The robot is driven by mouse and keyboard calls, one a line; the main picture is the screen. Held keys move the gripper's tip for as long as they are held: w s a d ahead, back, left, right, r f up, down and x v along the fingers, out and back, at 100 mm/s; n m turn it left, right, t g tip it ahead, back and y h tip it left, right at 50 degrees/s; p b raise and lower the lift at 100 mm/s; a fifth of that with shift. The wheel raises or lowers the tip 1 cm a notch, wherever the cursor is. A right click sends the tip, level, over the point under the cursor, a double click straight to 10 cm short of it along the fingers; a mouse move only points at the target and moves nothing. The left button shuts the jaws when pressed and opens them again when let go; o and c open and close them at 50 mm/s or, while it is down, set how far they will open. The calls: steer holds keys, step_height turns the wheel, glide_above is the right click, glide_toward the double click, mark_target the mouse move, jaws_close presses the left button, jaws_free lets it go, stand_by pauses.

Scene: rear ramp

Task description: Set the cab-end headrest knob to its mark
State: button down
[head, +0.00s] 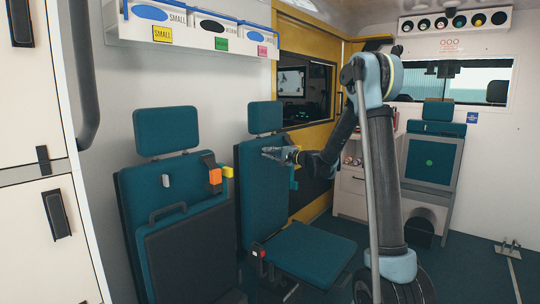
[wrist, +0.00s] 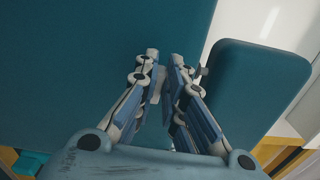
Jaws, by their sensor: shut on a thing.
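The farther wall seat has a teal headrest (head: 265,117) raised above its teal backrest (head: 256,210). My gripper (head: 272,153) is at the top of that backrest, just below the headrest. In the wrist view the fingers (wrist: 165,62) are close together over the backrest (wrist: 70,50), with the headrest (wrist: 255,90) to the right. A small pale grey piece, seemingly the knob (wrist: 157,84), shows between the fingers, which are shut on it. The fingers hide most of it. I cannot make out its mark.
The nearer seat has its own headrest (head: 166,130), a grey knob (head: 166,181) and an orange buckle piece (head: 214,176). A glove-box shelf (head: 200,35) hangs above. Another teal seat (head: 432,163) stands at the back right. Floor at the right is mostly clear.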

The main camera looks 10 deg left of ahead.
steer(key=shift+s+f+n, duration=0.1)
steer(key=shift+f+n, duration=0.1)
steer(key=shift+n, duration=0.3)
steer(key=c, duration=1.7)
jaws_free()
steer(key=v, duration=1.2)
steer(key=s+d+f+n+g+h, duration=0.1)
steer(key=s+d+f+h, duration=0.15)
steer(key=s, duration=0.45)
steer(key=s+d+f+n+g+h, duration=0.1)
steer(key=s+d+n+g+h, duration=0.15)
steer(key=s, duration=0.45)
steer(key=s+d+f+n+g+h, duration=0.1)
steer(key=s+d+f, duration=0.15)
steer(key=s, duration=0.45)
steer(key=s+d+f+h, duration=0.3)
steer(key=s+d, duration=0.3)
steer(key=s, duration=0.2)
steer(key=s+d+f+n+g+h, duration=0.1)
steer(key=s+d+f+h, duration=0.2)
steer(key=s+d+f, duration=0.3)
steer(key=s+d+f+g+h, duration=0.1)
steer(key=s+d+f+h, duration=0.2)
steer(key=s+d, duration=0.4)
steer(key=shift+s+d+f+n+h, duration=0.2)
steer(key=shift+s+f, duration=0.2)
steer(key=shift+s, duration=0.35)
steer(key=shift+s+d+f+n+h, duration=0.15)
steer(key=shift+s+f, duration=0.25)
steer(key=shift+s, duration=0.3)
